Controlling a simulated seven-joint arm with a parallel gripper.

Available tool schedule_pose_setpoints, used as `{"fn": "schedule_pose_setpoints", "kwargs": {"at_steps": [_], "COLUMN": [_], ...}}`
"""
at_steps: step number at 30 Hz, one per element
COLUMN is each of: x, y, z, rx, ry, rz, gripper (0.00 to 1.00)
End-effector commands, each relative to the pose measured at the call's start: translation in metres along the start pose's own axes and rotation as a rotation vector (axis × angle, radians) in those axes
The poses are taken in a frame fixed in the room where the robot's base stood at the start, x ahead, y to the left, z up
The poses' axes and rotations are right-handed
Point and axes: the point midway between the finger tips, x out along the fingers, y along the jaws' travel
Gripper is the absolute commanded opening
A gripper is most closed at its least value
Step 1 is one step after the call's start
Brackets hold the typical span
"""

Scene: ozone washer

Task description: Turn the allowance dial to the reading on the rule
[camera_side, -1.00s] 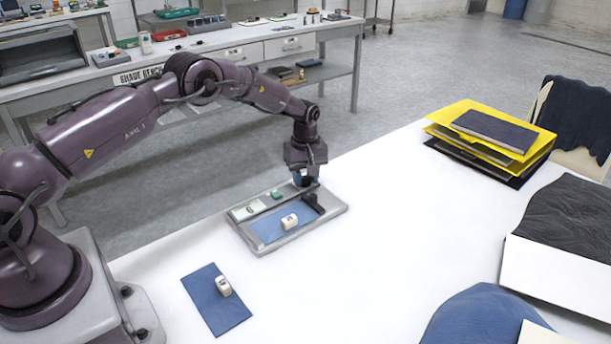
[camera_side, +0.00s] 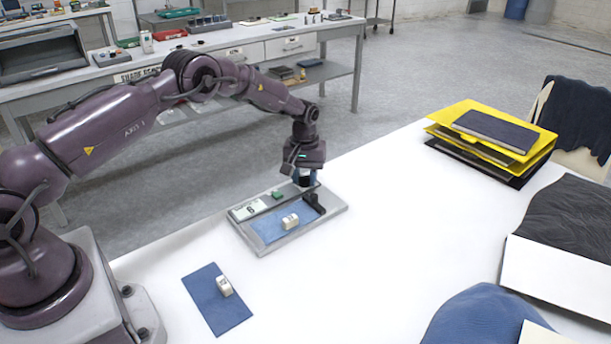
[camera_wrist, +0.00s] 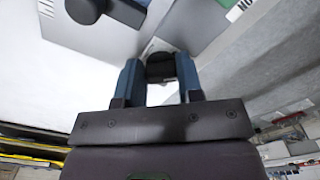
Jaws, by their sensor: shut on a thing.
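A grey tray-like fixture (camera_side: 291,241) lies on the white table, with a blue swatch in it. My gripper (camera_side: 305,183) points down at its far right end. In the wrist view my blue fingers (camera_wrist: 161,80) are closed on a dark round knob, the dial (camera_wrist: 160,66). In the side view the fingers largely hide the dial. A white plate (camera_side: 249,210) on the fixture's left shows a dark mark like a 6, too small to read surely. I cannot make out the rule or its reading.
A green button (camera_side: 277,195) and a black upright piece (camera_side: 314,203) sit on the fixture. A white block (camera_side: 290,221) is on its swatch. Another blue swatch (camera_side: 208,301) bears a white block (camera_side: 224,286). Yellow folders (camera_side: 468,113) are stacked at right. The table's middle is clear.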

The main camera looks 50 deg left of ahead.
Motion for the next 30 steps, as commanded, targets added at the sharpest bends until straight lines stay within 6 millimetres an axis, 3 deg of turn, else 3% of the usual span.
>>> {"fn": "schedule_pose_setpoints", "kwargs": {"at_steps": [30], "x": [-0.001], "y": [-0.0065], "z": [-0.0039], "rx": [0.963], "ry": [0.001], "rz": [0.001], "gripper": [0.1]}}
